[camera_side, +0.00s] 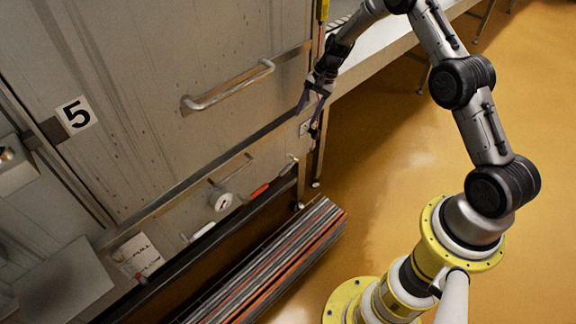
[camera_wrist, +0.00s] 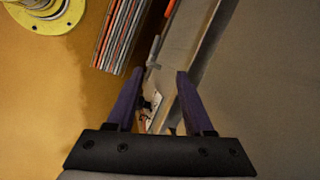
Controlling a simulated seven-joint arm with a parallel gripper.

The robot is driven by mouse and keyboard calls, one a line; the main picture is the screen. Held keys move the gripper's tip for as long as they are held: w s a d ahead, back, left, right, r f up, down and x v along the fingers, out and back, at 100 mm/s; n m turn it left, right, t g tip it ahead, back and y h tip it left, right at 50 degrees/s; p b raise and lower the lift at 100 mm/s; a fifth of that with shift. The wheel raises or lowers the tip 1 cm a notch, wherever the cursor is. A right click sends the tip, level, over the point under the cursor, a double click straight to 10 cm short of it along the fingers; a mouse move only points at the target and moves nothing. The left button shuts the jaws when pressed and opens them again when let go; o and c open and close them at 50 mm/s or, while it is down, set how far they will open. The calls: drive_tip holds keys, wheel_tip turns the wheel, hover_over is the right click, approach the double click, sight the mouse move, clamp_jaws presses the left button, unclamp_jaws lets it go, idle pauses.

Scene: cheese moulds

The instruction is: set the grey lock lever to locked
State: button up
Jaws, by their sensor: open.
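My gripper (camera_side: 310,114) is open and empty, with dark purple fingers, beside the right edge of the steel cabinet door. In the wrist view my gripper (camera_wrist: 159,74) points along a steel edge strip. A small pale plate (camera_side: 304,128) with dark marks sits just below the fingers. The plate (camera_wrist: 152,101) shows between the fingers in the wrist view. A small grey fitting (camera_side: 291,160) is lower on the frame, and a grey piece (camera_wrist: 153,52) shows past the left fingertip. I cannot tell which part is the grey lock lever or how it is set.
The steel door (camera_side: 150,90) has a bar handle (camera_side: 230,87). Below it are a dial gauge (camera_side: 222,200), a red grip (camera_side: 260,190) and a white grip (camera_side: 203,230). A striped stack (camera_side: 270,265) lies on the floor. The yellow floor (camera_side: 400,200) to the right is open.

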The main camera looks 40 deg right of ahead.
wheel_tip(320, 180, down, 9)
drive_tip(key=d+m, duration=0.2)
drive_tip(key=m+y, duration=0.1)
approach(287, 167)
drive_tip(key=x, duration=0.9)
drive_tip(key=shift+a, duration=0.1)
drive_tip(key=shift+c, duration=0.2)
clamp_jaws()
drive_tip(key=shift+s, duration=0.1)
idle(0.8)
